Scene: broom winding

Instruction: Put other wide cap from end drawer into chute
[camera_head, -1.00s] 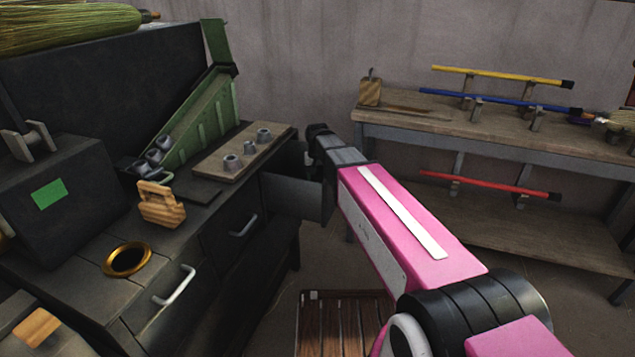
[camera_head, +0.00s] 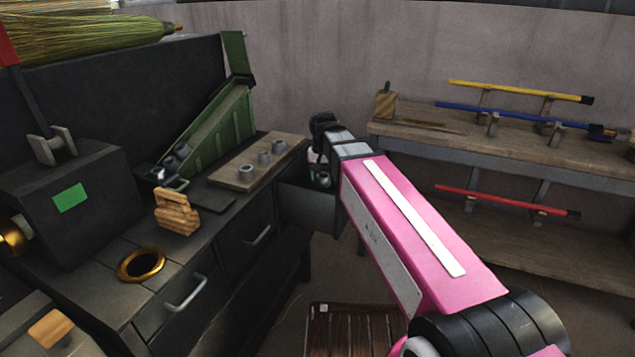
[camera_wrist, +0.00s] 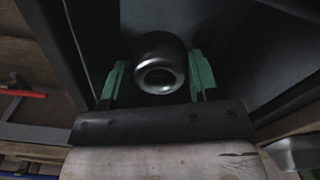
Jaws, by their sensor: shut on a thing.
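The end drawer (camera_head: 308,208) is pulled open at the far end of the dark cabinet. My gripper (camera_head: 317,158) is down at this drawer, partly hidden by my own arm. In the wrist view, its green-padded fingers (camera_wrist: 158,78) are shut on a dark grey, round wide cap (camera_wrist: 160,60) with a hole in its end. A grey cap shape (camera_head: 323,179) shows just below the gripper in the head view; I cannot tell whether it is the held one. The green sloped chute (camera_head: 218,130) stands on the cabinet top, left of the drawer, with grey pieces at its lower end.
A wooden block with a handle (camera_head: 177,212) and a brass ring (camera_head: 141,264) are nearer. A workbench (camera_head: 470,145) with coloured broom sticks stands right. A slatted wooden platform (camera_head: 345,330) lies below.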

